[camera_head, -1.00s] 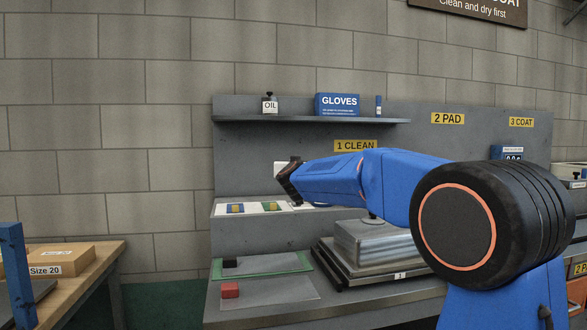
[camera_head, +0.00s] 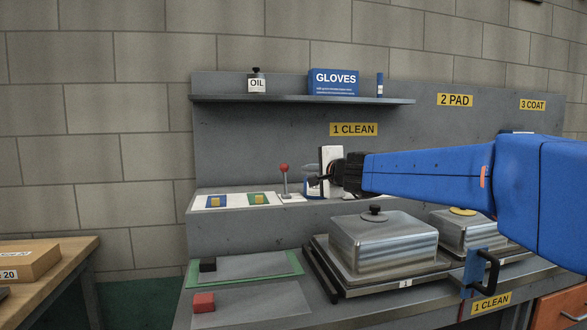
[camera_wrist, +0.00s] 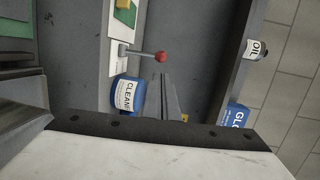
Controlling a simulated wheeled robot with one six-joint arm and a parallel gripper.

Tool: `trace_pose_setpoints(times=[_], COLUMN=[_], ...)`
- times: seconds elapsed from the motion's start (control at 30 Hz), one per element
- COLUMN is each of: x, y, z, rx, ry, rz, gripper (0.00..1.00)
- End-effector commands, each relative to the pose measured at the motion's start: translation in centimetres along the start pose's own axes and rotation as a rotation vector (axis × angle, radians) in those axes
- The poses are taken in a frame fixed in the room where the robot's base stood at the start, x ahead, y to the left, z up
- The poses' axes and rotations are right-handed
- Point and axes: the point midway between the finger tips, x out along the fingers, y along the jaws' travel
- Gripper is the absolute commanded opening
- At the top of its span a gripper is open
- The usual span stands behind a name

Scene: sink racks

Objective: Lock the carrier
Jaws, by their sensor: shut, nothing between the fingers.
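A lever with a red knob (camera_head: 284,168) stands upright on a white base on the back ledge. It also shows in the wrist view (camera_wrist: 161,57). My gripper (camera_head: 312,180) is shut and empty, just right of the lever and apart from it in the head view. Its grey fingers (camera_wrist: 164,90) point toward the knob in the wrist view. No part is marked as the carrier. A metal-covered box (camera_head: 384,240) with a black knob sits on a dark base marked 1 (camera_head: 398,286). A blue piece with a black handle (camera_head: 476,270) is at the bench's front edge.
A blue cleaner container (camera_wrist: 126,95) stands close to the lever. Blue and green pads (camera_head: 236,201) lie left of it. A shelf (camera_head: 300,100) above holds an oil bottle (camera_head: 256,82) and a gloves box (camera_head: 333,83). A second metal box (camera_head: 460,230) stands right.

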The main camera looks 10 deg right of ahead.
Motion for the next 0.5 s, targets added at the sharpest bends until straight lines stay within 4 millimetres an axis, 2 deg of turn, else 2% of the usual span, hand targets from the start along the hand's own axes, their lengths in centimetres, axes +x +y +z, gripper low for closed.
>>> trace_pose_setpoints(times=[0.17, 0.5], x=[0.7, 5.5], y=[0.0, 0.0], z=[0.1, 0.1], rx=[0.025, 0.022], ry=[-0.008, -0.006], rz=[-0.003, -0.002], gripper=[0.0, 0.0])
